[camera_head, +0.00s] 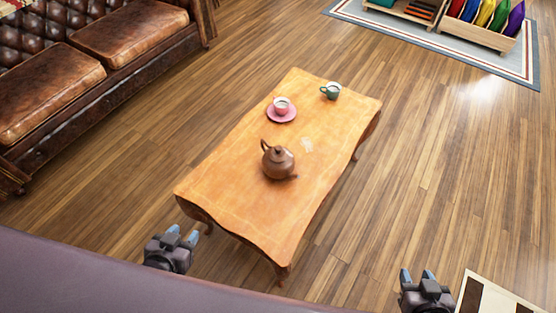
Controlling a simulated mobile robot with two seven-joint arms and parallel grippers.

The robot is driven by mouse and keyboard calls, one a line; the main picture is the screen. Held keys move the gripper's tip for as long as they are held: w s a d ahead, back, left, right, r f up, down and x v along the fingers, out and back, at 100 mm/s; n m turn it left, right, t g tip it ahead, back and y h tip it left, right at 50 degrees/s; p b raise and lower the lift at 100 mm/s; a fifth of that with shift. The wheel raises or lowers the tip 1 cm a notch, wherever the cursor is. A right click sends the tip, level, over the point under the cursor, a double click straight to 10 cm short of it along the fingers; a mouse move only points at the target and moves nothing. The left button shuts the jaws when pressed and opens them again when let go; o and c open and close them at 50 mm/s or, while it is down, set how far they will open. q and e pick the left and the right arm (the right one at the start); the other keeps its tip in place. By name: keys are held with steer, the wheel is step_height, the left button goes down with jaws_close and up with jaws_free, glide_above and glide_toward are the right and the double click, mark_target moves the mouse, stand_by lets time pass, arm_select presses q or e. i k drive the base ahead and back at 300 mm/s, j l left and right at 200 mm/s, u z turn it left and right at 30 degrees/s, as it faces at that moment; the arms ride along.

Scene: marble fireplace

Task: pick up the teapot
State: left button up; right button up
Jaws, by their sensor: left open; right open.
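A brown teapot (279,162) stands upright near the middle of the wooden coffee table (240,195), with its handle or spout rising at its left; which one I cannot tell. My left gripper (182,236) is open and empty, in front of the table's near left corner and well short of the teapot. My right gripper (417,276) is open and empty at the lower right, off to the right of the table and far from the teapot.
A pink cup (282,103) on a pink saucer (281,117) and a green cup (330,91) stand behind the teapot. A brown leather sofa (120,40) is at the left. A checkered board (490,296) is beside my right gripper. Wooden floor right of the table is clear.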

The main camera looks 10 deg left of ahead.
mark_target(284, 169)
steer(key=j+z, duration=0.35)
steer(key=j, duration=0.45)
steer(key=j+z, duration=0.4)
steer(key=j, duration=0.4)
